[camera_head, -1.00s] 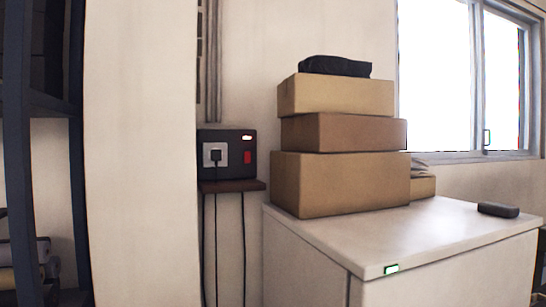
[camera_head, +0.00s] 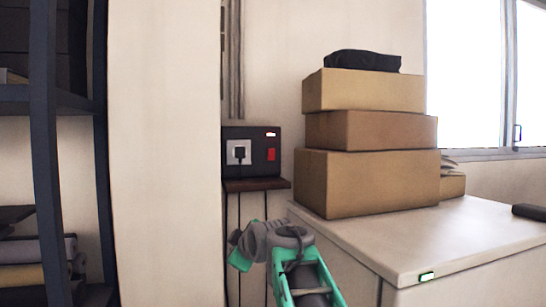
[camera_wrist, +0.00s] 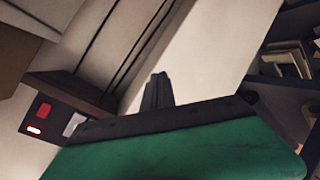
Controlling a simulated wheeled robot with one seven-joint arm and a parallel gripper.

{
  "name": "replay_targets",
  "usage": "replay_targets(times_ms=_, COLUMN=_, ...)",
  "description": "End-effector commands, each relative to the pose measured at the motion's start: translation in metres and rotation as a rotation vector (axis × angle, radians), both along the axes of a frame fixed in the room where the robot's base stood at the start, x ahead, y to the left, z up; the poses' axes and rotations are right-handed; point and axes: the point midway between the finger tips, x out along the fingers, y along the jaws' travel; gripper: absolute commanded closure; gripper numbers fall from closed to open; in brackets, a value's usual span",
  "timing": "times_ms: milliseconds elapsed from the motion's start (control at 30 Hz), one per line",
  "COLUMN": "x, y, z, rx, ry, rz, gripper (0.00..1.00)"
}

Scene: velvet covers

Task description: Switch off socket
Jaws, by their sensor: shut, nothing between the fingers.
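The socket is a dark box (camera_head: 261,143) on the wall, above a small brown shelf (camera_head: 256,184). It has a white socket plate (camera_head: 231,151) with a black plug in it, a red switch (camera_head: 271,154) at its right, and a small white-lit mark above the switch. In the wrist view the red switch (camera_wrist: 44,110) shows at the left, in a tilted picture, and part of the box is hidden by my green gripper body. My gripper (camera_wrist: 158,80) is shut and empty, apart from the box. In the head view my green and grey arm end (camera_head: 265,243) is below the shelf.
A white cabinet (camera_head: 430,237) with several stacked cardboard boxes (camera_head: 368,180) stands right of the socket. A pale wall column (camera_head: 165,150) and a dark shelving rack (camera_head: 45,150) are at the left. Cables hang below the brown shelf.

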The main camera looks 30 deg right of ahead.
Motion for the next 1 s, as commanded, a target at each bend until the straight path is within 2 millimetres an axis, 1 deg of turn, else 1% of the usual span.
replay_targets(times_ms=33, x=0.019, y=-0.043, z=0.044, rx=-0.13, ry=-0.088, rz=0.009, gripper=1.0)
replay_targets(times_ms=67, x=0.026, y=-0.065, z=0.071, rx=-0.22, ry=-0.139, rz=0.019, gripper=1.0)
replay_targets(times_ms=100, x=0.033, y=-0.091, z=0.102, rx=-0.337, ry=-0.201, rz=0.027, gripper=1.0)
replay_targets(times_ms=200, x=0.036, y=-0.144, z=0.166, rx=-0.597, ry=-0.312, rz=0.027, gripper=1.0)
replay_targets(times_ms=300, x=0.031, y=-0.17, z=0.2, rx=-0.759, ry=-0.369, rz=0.02, gripper=1.0)
replay_targets(times_ms=400, x=0.028, y=-0.177, z=0.212, rx=-0.818, ry=-0.387, rz=0.017, gripper=1.0)
replay_targets(times_ms=667, x=0.028, y=-0.176, z=0.212, rx=-0.82, ry=-0.388, rz=0.018, gripper=1.0)
replay_targets(times_ms=733, x=0.031, y=-0.177, z=0.214, rx=-0.818, ry=-0.387, rz=0.018, gripper=1.0)
replay_targets(times_ms=867, x=0.046, y=-0.18, z=0.218, rx=-0.816, ry=-0.387, rz=0.019, gripper=1.0)
replay_targets(times_ms=1000, x=0.074, y=-0.187, z=0.224, rx=-0.814, ry=-0.386, rz=0.02, gripper=1.0)
